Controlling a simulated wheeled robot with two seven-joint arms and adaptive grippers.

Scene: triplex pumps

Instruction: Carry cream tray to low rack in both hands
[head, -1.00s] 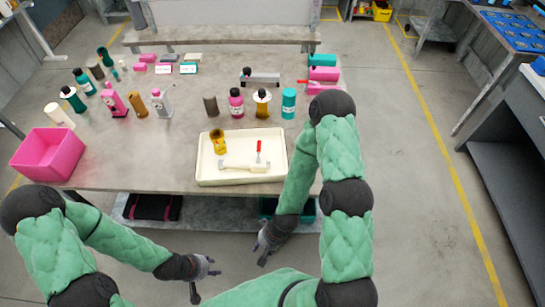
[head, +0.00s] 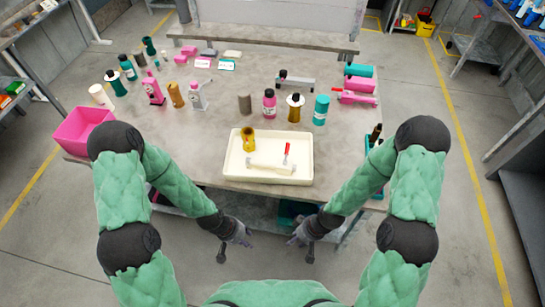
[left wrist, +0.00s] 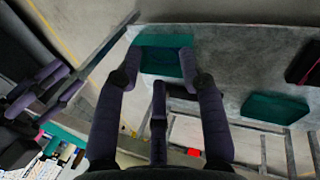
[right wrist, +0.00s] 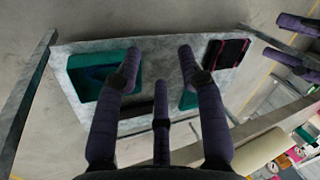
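The cream tray (head: 236,178) lies flat near the front edge of the grey table in the head view. It holds a yellow-brown fitting (head: 248,139), a pale cylindrical part (head: 270,166) and a red-handled tool (head: 287,151). My left gripper (head: 245,240) and right gripper (head: 297,241) hang in front of the table edge, nearer to me than the tray and apart from it. The fingers of the left (left wrist: 160,56) and right (right wrist: 160,52) grippers are spread and empty in the wrist views. I cannot tell which structure is the low rack.
A pink bin (head: 82,132) stands at the table's left corner. Several bottles and cylinders stand behind the tray, such as a teal cylinder (head: 320,110). The table's lower shelf carries teal bins (right wrist: 92,75). A long grey bench (head: 270,38) is behind. Floor is free at right.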

